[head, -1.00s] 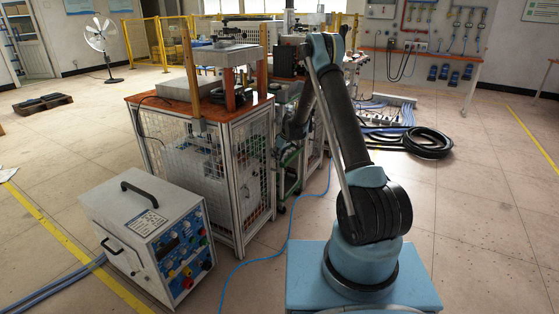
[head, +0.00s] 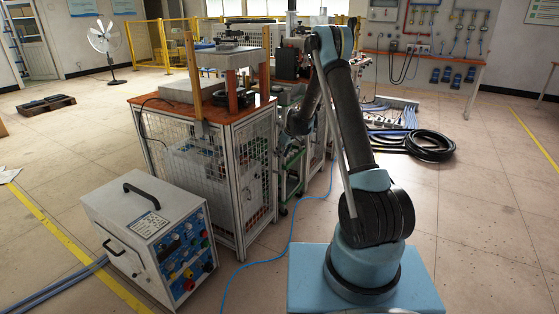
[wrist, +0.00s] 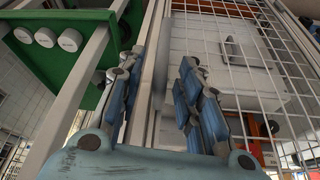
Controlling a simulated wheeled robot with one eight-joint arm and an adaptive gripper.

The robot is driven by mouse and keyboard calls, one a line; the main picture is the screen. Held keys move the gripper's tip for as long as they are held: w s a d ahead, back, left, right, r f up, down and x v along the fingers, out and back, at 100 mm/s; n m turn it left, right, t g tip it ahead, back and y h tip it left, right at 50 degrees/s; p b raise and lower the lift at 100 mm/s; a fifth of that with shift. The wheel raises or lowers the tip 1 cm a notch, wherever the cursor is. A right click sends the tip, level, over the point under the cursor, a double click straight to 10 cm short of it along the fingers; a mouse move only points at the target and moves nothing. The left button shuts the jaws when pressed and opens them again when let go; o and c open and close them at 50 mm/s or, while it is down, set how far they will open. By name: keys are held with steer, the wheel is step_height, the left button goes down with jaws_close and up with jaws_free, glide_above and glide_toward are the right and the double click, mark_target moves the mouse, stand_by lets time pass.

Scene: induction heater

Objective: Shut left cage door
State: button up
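The wire mesh cage (head: 186,165) stands under an orange tabletop, left of my arm in the head view. Its mesh side facing my arm shows beside my gripper (head: 298,123), which is small and partly hidden there. In the wrist view, my gripper (wrist: 160,65) has its two fingers apart. A grey upright frame bar (wrist: 150,75) runs between them; I cannot tell if either finger touches it. A mesh panel (wrist: 235,50) in a metal frame lies to the right of the fingers. Which framed panel is the left door, and how far it stands open, is unclear.
A green frame (wrist: 75,60) with white round parts is close to the left finger. A white control box (head: 150,240) stands on the floor at the front left. A blue cable (head: 290,235) crosses the floor beside my base.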

steer(key=v, duration=0.7)
steer(key=shift+r, duration=0.3)
steer(key=shift+s+d, duration=0.1)
steer(key=shift+d, duration=0.05)
steer(key=s+d+r+m+h, duration=0.1)
steer(key=s+d+r+m, duration=0.1)
steer(key=s+d+r, duration=0.5)
steer(key=s+d+r+m, duration=0.2)
steer(key=s+d+r, duration=0.2)
steer(key=s+r, duration=0.65)
steer(key=s+d+r+m+h, duration=0.1)
steer(key=s+d+r, duration=0.15)
steer(key=s, duration=0.65)
steer(key=s+d+r+m, duration=0.1)
steer(key=s+d, duration=0.3)
steer(key=s, duration=0.5)
steer(key=s+d+f+m, duration=0.2)
steer(key=s+f, duration=0.2)
steer(key=s, duration=0.7)
steer(key=s+d+f+m+h, duration=0.1)
steer(key=s+d+f+m, duration=0.1)
steer(key=s, duration=0.8)
step_height(320, 180, down, 2)
steer(key=shift+s+d+f+h, duration=0.1)
steer(key=shift+s+d+h, duration=0.25)
steer(key=shift+d, duration=0.5)
